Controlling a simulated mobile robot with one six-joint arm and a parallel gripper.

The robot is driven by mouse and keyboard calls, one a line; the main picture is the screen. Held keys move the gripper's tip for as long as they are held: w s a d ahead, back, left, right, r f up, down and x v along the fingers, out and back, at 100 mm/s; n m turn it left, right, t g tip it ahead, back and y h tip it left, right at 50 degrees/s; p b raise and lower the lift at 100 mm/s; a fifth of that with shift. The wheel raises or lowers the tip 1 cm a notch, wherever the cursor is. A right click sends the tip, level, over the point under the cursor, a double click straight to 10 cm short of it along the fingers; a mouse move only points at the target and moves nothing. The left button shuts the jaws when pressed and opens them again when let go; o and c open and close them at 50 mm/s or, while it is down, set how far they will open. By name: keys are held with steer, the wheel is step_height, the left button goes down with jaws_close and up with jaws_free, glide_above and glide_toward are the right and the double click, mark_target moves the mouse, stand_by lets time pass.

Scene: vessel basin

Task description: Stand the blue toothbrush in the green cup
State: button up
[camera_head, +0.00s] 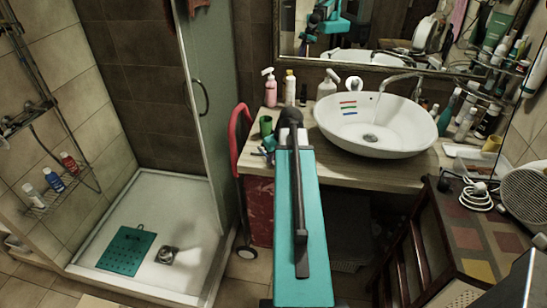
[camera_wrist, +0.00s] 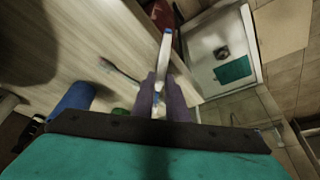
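The green cup (camera_head: 266,126) stands upright on the wooden counter, left of the sink, in the head view. In the wrist view only a small green part (camera_wrist: 121,112) shows, left of my fingers and partly hidden by my gripper body. My gripper (camera_wrist: 165,88) is low over the counter, with its two grey-purple fingers close together around a slim white-and-blue piece, apparently the blue toothbrush (camera_wrist: 163,52). It sticks out past the fingertips, with a blue end. In the head view my arm hides most of my gripper.
A second, thin dark toothbrush (camera_wrist: 122,73) lies on the counter left of my fingers. A blue cylinder (camera_wrist: 70,105) is further left. The white basin (camera_head: 372,125) stands to the right, and bottles (camera_head: 270,90) stand behind the cup. A red handle (camera_head: 236,140) rises at the counter's left edge.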

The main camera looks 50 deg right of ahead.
steer(key=o, duration=0.3)
steer(key=shift+r, duration=0.15)
steer(key=shift+r+p, duration=0.45)
steer(key=b+v, duration=0.2)
steer(key=v, duration=0.9)
steer(key=shift+s+r+b, duration=0.2)
steer(key=shift+r+b, duration=0.15)
steer(key=shift+a, duration=0.1)
stand_by(0.4)
